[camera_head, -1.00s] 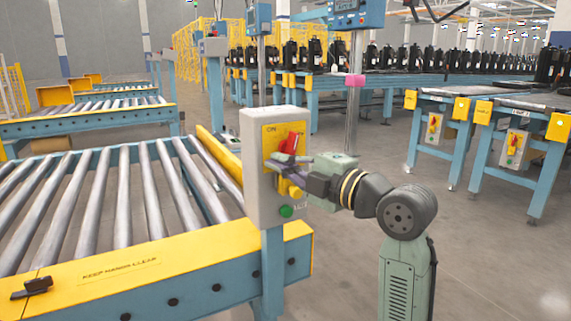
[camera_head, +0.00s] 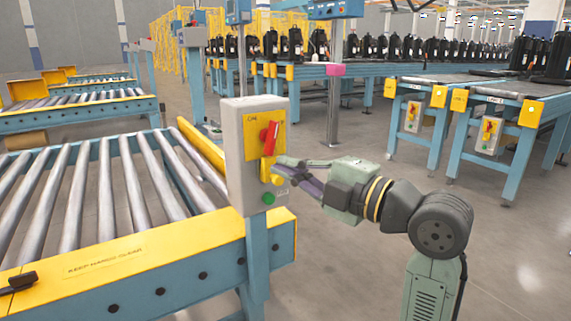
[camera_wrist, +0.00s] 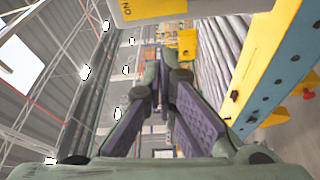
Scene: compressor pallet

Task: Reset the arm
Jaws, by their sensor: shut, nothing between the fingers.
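My gripper (camera_head: 281,166) is at the right side of a grey control box (camera_head: 237,165), its fingers pointing left, just right of the box's yellow plate. It is shut and empty; whether its tips touch the box is unclear. The box carries a red handle (camera_head: 270,138), a yellow knob (camera_head: 271,172) and a green button (camera_head: 268,198). The red handle stands near upright, leaning slightly right at the top. In the wrist view my fingers (camera_wrist: 165,72) converge, and the box (camera_wrist: 150,10) shows along the top edge.
The box stands on a blue post (camera_head: 257,258) at the corner of a roller conveyor (camera_head: 110,200) with a yellow edge. Blue tables bearing black compressors (camera_head: 400,48) stand behind. Smaller red-handled boxes (camera_head: 489,133) hang at the right. Grey floor (camera_head: 340,255) is open around my arm.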

